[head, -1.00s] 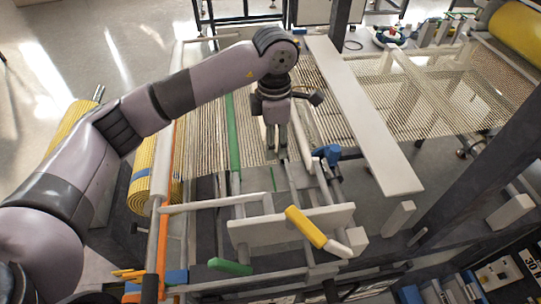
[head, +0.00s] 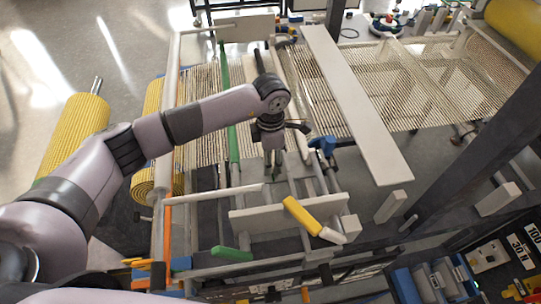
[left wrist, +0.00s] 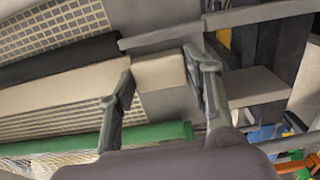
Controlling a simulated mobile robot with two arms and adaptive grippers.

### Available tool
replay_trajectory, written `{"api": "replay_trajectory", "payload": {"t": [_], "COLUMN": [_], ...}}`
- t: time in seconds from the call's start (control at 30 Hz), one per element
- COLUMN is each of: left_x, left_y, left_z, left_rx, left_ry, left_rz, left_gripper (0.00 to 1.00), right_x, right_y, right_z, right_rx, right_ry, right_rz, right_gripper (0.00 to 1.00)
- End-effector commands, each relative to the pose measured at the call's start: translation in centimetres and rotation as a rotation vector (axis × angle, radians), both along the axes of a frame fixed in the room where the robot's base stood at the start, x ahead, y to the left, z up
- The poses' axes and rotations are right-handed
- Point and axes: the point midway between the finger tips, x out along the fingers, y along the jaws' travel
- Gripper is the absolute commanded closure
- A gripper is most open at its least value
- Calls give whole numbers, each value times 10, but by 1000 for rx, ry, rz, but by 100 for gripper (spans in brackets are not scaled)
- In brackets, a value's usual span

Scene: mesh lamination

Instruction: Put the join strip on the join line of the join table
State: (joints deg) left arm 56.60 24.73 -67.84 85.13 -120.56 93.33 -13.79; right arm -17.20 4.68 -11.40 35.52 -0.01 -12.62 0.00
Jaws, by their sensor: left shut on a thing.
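My left gripper (head: 273,170) reaches down over the join table (head: 205,180), between the green bar (head: 233,140) and the blue clamp (head: 322,145). In the left wrist view its two fingers (left wrist: 160,92) stand on either side of a pale cream piece (left wrist: 158,70), which looks like the join strip, and are shut on it. A longer cream band runs off to the left there over the mesh (left wrist: 55,30). The strip is largely hidden by my arm in the head view. I cannot clearly tell the join line or whether the strip touches it. My right gripper is not in view.
A long white board (head: 355,105) lies right of the work area. A yellow-handled tool (head: 303,215) and a green handle (head: 232,253) stick out at the front. A dark post (head: 480,140) rises at the right.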

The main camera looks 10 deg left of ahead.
Motion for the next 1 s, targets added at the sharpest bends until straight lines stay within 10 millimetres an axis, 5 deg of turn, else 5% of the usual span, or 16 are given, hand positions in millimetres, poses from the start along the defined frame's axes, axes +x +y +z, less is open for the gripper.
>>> {"api": "replay_trajectory", "payload": {"t": [0.07,0.1,0.37,0.77,1.0], "left_x": [0,0,0,0,2], "left_y": [0,0,0,0,0], "left_z": [-3,-2,-2,3,43], "left_rx": [0,0,0,-1,-2], "left_ry": [-1,0,0,-1,-6], "left_rz": [0,0,0,0,-1], "left_gripper": [84,53,36,35,35], "right_x": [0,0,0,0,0], "right_y": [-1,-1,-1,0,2], "right_z": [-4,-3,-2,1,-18], "right_rx": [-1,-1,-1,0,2], "right_ry": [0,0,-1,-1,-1], "right_rz": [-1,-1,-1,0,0], "right_gripper": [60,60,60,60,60]}}
